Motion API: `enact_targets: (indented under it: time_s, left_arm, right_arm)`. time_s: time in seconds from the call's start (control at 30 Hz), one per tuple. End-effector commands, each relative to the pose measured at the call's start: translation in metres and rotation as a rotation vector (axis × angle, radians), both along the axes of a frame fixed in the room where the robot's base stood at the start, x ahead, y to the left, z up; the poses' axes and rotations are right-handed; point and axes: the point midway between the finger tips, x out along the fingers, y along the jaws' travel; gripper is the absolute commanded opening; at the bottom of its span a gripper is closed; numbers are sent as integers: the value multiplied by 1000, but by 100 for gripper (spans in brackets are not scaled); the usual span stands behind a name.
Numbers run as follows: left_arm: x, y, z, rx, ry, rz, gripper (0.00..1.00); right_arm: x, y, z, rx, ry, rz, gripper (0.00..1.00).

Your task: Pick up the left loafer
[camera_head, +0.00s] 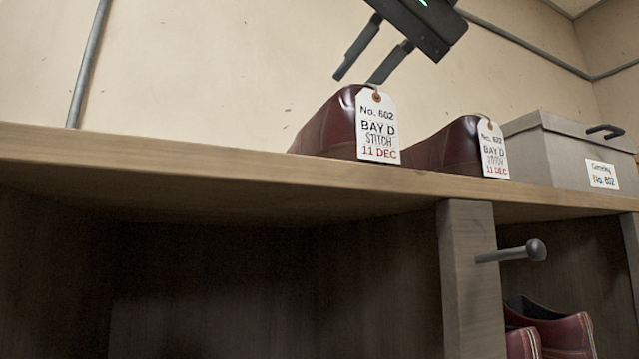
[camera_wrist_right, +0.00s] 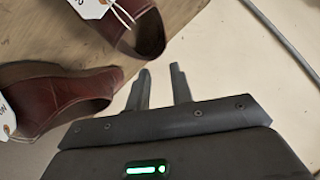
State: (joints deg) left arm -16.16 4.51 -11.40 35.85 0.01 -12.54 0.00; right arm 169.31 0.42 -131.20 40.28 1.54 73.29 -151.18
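The left loafer (camera_head: 328,126) is dark red and stands on the wooden shelf top, with a white tag (camera_head: 377,127) reading "No. 602, BAY D, STITCH, 11 DEC" hanging at its near end. A similar right loafer (camera_head: 442,148) with its own tag (camera_head: 493,148) stands to its right. My right gripper (camera_head: 358,78) is open and empty above the left loafer, apart from it. In the right wrist view, the open fingers (camera_wrist_right: 161,85) are beside the two shoes; the upper one appears to be the left loafer (camera_wrist_right: 143,30). My left gripper is not in view.
A grey lidded box (camera_head: 555,150) with a "No. 602" card stands right of the loafers. A peg (camera_head: 515,252) sticks out from the divider (camera_head: 470,275). More red shoes (camera_head: 550,328) sit in the lower right cubby. The shelf top (camera_head: 180,150) looks clear at left; a wall is behind.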

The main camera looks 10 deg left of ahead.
Motion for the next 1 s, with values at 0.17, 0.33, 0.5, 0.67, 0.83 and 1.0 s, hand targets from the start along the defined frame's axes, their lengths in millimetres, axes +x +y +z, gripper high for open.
enact_targets:
  time_s: [0.17,0.33,0.5,0.67,0.83,1.0]
  left_arm:
    - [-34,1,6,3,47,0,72]
    - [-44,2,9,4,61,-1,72]
    - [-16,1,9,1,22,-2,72]
    - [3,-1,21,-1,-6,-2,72]
    - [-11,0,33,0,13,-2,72]
    - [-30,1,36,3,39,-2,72]
  right_arm:
    - [16,20,-14,-4,6,1,23]
    - [27,33,-24,-3,4,0,23]
    - [30,36,-27,0,1,-2,23]
    - [37,45,-29,-2,6,-1,23]
    - [53,62,-40,-3,6,-3,23]
    - [59,71,-49,-1,4,-3,23]
